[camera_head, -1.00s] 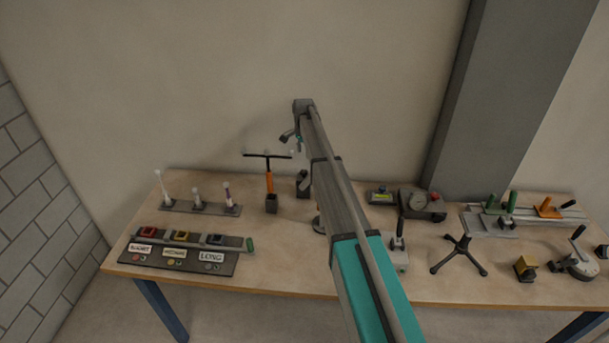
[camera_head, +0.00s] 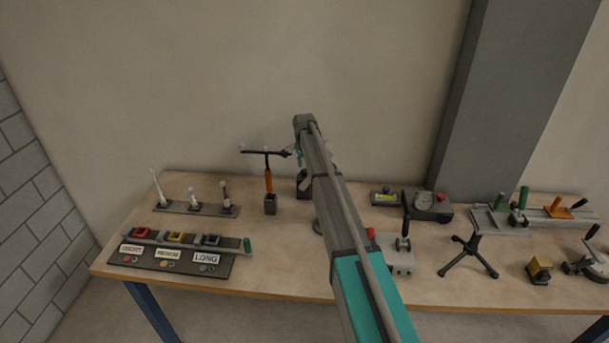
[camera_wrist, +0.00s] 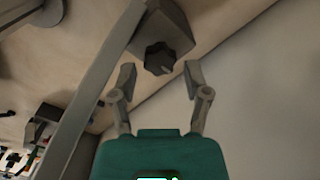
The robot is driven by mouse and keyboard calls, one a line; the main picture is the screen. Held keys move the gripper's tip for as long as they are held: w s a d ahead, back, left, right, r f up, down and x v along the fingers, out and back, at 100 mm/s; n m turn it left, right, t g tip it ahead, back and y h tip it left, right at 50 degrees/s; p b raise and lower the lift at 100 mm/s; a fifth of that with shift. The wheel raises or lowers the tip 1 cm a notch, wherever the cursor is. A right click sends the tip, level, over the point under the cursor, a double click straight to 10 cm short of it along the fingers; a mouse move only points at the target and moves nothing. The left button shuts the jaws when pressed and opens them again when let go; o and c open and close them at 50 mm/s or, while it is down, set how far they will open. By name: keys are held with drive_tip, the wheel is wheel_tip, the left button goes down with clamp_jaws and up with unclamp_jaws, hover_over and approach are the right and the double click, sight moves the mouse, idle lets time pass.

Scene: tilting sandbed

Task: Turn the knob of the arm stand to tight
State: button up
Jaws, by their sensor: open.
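In the wrist view a dark lobed knob (camera_wrist: 160,59) sticks out of a grey block (camera_wrist: 172,28) on the arm stand. My gripper (camera_wrist: 160,68) is open, with one finger on each side of the knob in the picture. Neither finger appears to touch it, and I cannot tell the depth gap. A long grey bar, seemingly the stand's post (camera_wrist: 92,90), runs diagonally left of my fingers. In the head view my gripper (camera_head: 299,156) is small beneath the arm's end, and my arm hides most of the stand. The knob's tightness marking is not readable.
Farther left are a rack of white-tipped pins (camera_head: 196,207) and a labelled tray (camera_head: 180,262). A gauge box (camera_head: 424,205) and a small tripod (camera_head: 468,256) stand to the right.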

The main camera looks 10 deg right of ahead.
drive_tip(key=shift+f+b, duration=0.55)
drive_tip(key=shift+f, duration=0.25)
clamp_jaws()
